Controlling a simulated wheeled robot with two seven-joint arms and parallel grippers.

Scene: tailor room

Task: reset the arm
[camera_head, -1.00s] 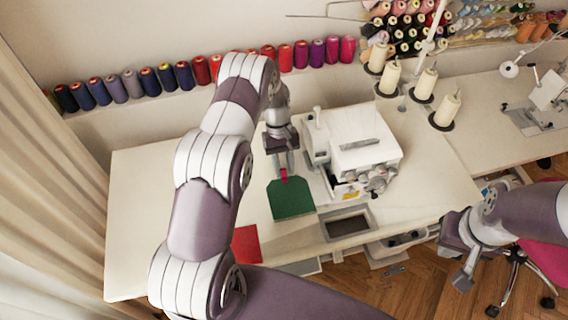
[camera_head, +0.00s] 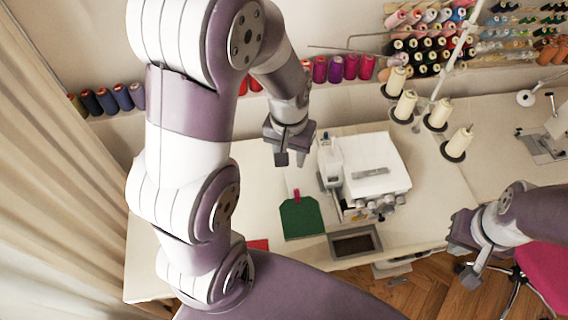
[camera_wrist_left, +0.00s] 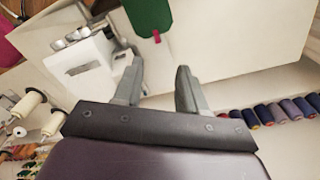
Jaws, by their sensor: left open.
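My left gripper (camera_head: 291,157) is raised over the back of the white table, behind the green piece. Its jaws also show in the left wrist view (camera_wrist_left: 158,85), apart and with nothing between them. The green piece (camera_head: 301,218) with a small pink tab (camera_head: 297,195) lies flat on the table, left of the white sewing machine (camera_head: 372,165). The green piece also shows in the left wrist view (camera_wrist_left: 148,14), beyond the fingertips. My right gripper (camera_head: 466,262) is at the right, near the table's front edge, with its fingers partly in view; nothing shows in it.
A red piece (camera_head: 259,245) lies partly behind my left arm. Thread cones (camera_head: 407,105) on stands are at the back right. Several spools (camera_head: 107,100) line the wall ledge. A pink chair (camera_head: 540,270) is at the lower right. The table (camera_head: 258,190) is clear left of the green piece.

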